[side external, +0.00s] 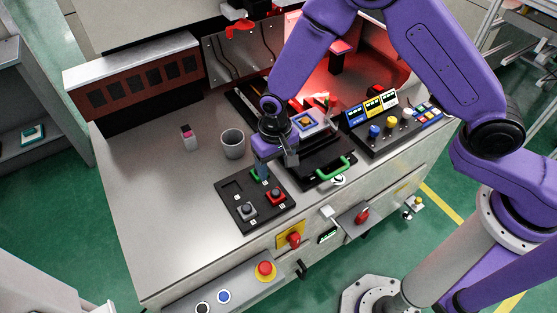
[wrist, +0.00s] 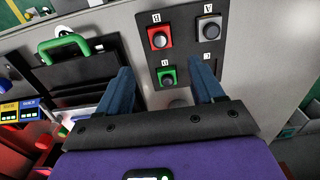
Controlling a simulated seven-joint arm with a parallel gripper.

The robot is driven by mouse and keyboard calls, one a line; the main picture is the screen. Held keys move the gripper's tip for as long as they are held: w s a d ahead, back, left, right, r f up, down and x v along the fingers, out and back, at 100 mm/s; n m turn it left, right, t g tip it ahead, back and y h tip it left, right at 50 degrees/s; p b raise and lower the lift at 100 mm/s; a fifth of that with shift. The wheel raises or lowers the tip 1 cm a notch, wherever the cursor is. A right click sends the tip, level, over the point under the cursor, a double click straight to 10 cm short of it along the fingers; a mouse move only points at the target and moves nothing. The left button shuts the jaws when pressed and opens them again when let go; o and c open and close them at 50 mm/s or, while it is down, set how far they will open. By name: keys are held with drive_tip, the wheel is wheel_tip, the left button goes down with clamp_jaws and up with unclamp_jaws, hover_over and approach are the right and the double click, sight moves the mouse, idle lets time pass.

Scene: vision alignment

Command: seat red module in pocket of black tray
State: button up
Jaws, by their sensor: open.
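The red module (side external: 276,195) sits on the black tray (side external: 236,190) at the front of the bench, beside the letter B; it also shows in the wrist view (wrist: 160,38). A grey module (side external: 246,211) is at A and a green module (side external: 255,175) is near D, partly hidden by my gripper in the side view. The position by C looks empty. My gripper (side external: 262,170) is open and empty over the tray's back end. In the wrist view its two blue fingers (wrist: 160,68) frame the green module, with the red module beyond the fingertips.
A grey cup (side external: 232,144) and a small pink-and-white block (side external: 188,138) stand to the left. A button panel (side external: 390,128) is at right.

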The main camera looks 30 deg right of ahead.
drive_tip(key=shift+r, duration=0.15)
drive_tip(key=s+d+r+n, duration=0.3)
drive_tip(key=s+d+r, duration=0.15)
drive_tip(key=r, duration=0.25)
drive_tip(key=s+d+r+n, duration=0.3)
drive_tip(key=s+d+r, duration=0.15)
drive_tip(key=r, duration=0.25)
drive_tip(key=s+d+r+n, duration=0.3)
drive_tip(key=s+d, duration=0.3)
drive_tip(key=s, duration=0.2)
drive_tip(key=s+d+r+n, duration=0.3)
drive_tip(key=s+d, duration=0.4)
drive_tip(key=shift+s+r+n, duration=0.15)
drive_tip(key=shift+s+n, duration=0.15)
drive_tip(key=shift+s, duration=0.05)
